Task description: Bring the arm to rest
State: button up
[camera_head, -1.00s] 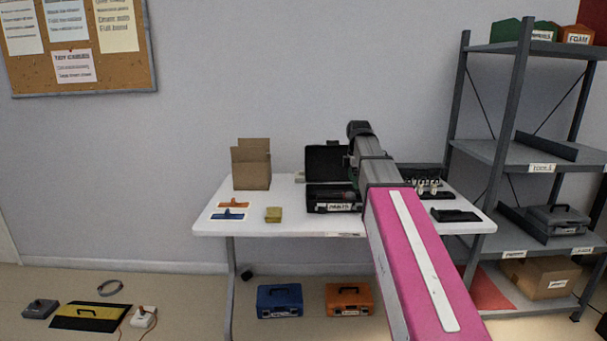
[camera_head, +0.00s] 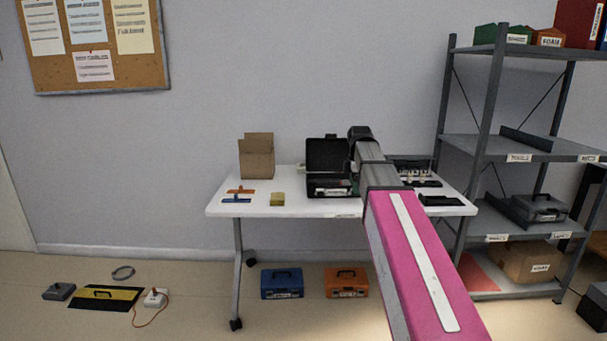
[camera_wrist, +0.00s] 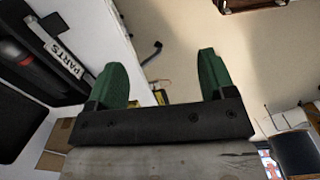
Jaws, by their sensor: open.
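My arm (camera_head: 415,255) reaches forward over the right part of the white table (camera_head: 300,206) in the head view. In the wrist view my gripper (camera_wrist: 160,85) shows two green fingers set wide apart, with nothing between them. The table edge and the floor lie beyond the fingers. In the head view the fingers are mostly hidden behind the arm.
An open black case (camera_head: 328,157) stands beside the arm on the table, marked PARTS (camera_wrist: 66,50) in the wrist view. A grey shelf (camera_head: 490,145) stands right. Blue (camera_head: 281,283) and orange (camera_head: 346,282) toolboxes sit below.

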jog(key=s+f+m, duration=0.6)
jog(key=s+f, duration=0.1)
jog(key=f, duration=0.4)
jog(key=s+f+m, duration=0.5)
jog(key=s+f, duration=0.2)
jog(key=f, duration=0.4)
jog(key=s+f+m, duration=0.6)
jog(key=s+f, duration=0.1)
jog(key=f, duration=0.4)
jog(key=shift+f+m, duration=0.2)
jog(key=shift+m, duration=0.1)
